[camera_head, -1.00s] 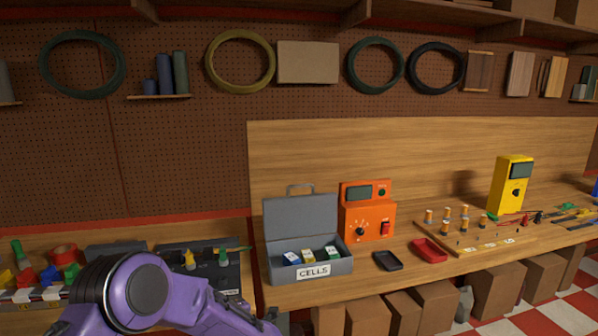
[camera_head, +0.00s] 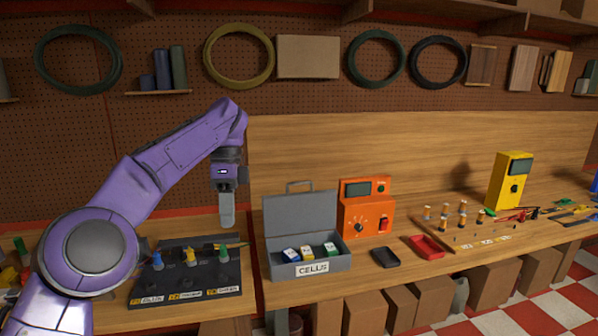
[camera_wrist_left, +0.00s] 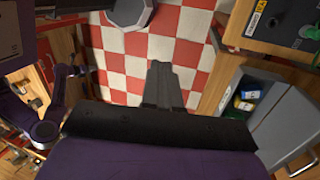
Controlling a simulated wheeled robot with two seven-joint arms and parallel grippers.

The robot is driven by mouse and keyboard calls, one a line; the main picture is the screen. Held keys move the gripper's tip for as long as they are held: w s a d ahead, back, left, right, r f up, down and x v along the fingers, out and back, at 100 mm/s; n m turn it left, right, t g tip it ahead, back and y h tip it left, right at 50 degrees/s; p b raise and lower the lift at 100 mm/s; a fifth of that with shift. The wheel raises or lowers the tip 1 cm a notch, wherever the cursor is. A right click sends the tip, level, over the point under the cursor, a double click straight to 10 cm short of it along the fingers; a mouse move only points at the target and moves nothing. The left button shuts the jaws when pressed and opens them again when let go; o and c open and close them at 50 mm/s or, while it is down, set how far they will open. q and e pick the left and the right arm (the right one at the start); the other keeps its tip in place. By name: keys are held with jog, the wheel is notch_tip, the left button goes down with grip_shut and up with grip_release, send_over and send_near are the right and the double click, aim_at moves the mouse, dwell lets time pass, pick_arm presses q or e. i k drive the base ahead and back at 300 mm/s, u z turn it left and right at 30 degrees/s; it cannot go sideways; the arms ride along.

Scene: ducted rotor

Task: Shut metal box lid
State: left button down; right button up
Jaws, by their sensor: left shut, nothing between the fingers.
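The grey metal box (camera_head: 312,268) labelled CELLS stands on the wooden workbench. Its lid (camera_head: 300,215) stands upright at the back with a handle on top, so the box is open. Several cells with blue, white and green parts lie inside. In the left wrist view the box (camera_wrist_left: 242,88) and its lid (camera_wrist_left: 287,126) show at the right. My left gripper (camera_head: 227,212) points down to the left of the lid, apart from it. Its fingers (camera_wrist_left: 163,84) are shut and empty. My right gripper is not in view.
An orange meter (camera_head: 366,212) stands close to the right of the box. A black tray (camera_head: 385,258) and a red tray (camera_head: 427,246) lie further right. A dark board (camera_head: 190,278) with coloured knobs lies left of the box.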

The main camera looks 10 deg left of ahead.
aim_at(287, 214)
jog(key=i, duration=1.9)
